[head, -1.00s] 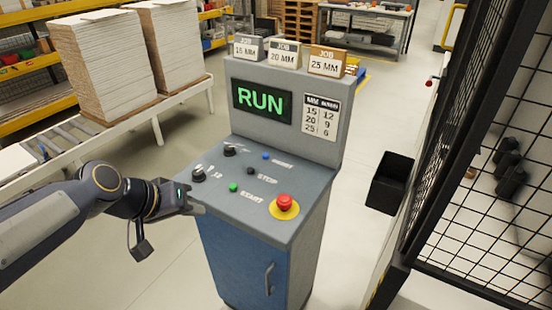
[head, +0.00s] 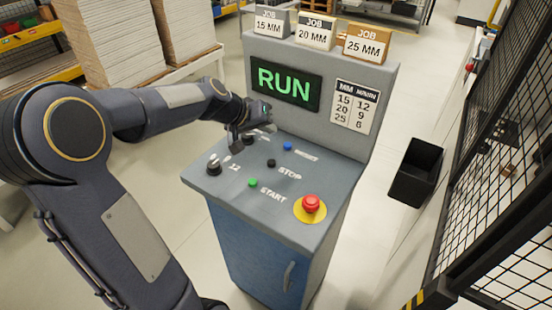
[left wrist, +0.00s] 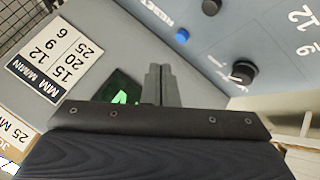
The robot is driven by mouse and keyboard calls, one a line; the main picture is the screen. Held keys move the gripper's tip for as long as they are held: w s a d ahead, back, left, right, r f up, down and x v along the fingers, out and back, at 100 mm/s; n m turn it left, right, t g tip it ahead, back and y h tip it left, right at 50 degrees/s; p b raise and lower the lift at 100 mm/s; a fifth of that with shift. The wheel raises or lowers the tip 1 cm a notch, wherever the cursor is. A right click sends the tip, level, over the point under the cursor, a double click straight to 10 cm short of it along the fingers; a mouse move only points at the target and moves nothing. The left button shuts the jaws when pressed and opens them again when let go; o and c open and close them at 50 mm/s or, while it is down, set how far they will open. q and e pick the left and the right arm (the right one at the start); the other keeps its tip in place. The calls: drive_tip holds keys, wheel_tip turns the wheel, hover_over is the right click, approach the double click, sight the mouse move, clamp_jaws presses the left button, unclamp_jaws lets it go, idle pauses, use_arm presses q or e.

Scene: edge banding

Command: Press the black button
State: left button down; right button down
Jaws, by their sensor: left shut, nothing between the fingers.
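The black button (head: 271,163) sits beside the word STOP on the sloped top of the grey control console (head: 330,178). It appears to show at the top edge of the left wrist view (left wrist: 211,6). A blue button (head: 287,147) is behind it and a green START button (head: 252,182) is in front. My left gripper (head: 267,114) is shut and empty, above the rear left of the panel near the RUN screen (head: 288,87). In the left wrist view its shut fingers (left wrist: 160,72) are apart from the button. My right gripper is out of view.
A red emergency button (head: 311,203) on a yellow disc sits at the panel's front right. Black knobs (head: 213,168) are on the left. Job blocks (head: 315,33) stand on the console top. A black bin (head: 415,172) and mesh fence (head: 500,170) are to the right.

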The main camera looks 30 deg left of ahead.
use_arm(q)
drive_tip(key=shift+f, duration=0.1)
drive_tip(key=b, duration=0.6)
hover_over(268, 164)
wheel_tip(268, 164, down, 8)
drive_tip(key=shift+r, duration=0.15)
drive_tip(key=shift+f+b, duration=0.4)
drive_tip(key=shift+b, duration=0.2)
drive_tip(key=shift+f, duration=0.15)
idle(1.1)
drive_tip(key=shift+f+b, duration=0.3)
drive_tip(key=shift+b, duration=0.3)
drive_tip(key=shift+f+b, duration=0.5)
drive_tip(key=shift+b, duration=0.05)
idle(0.5)
drive_tip(key=shift+r, duration=0.15)
drive_tip(key=shift+r+p, duration=0.65)
drive_tip(key=shift+r, duration=0.1)
drive_tip(key=shift+r, duration=0.1)
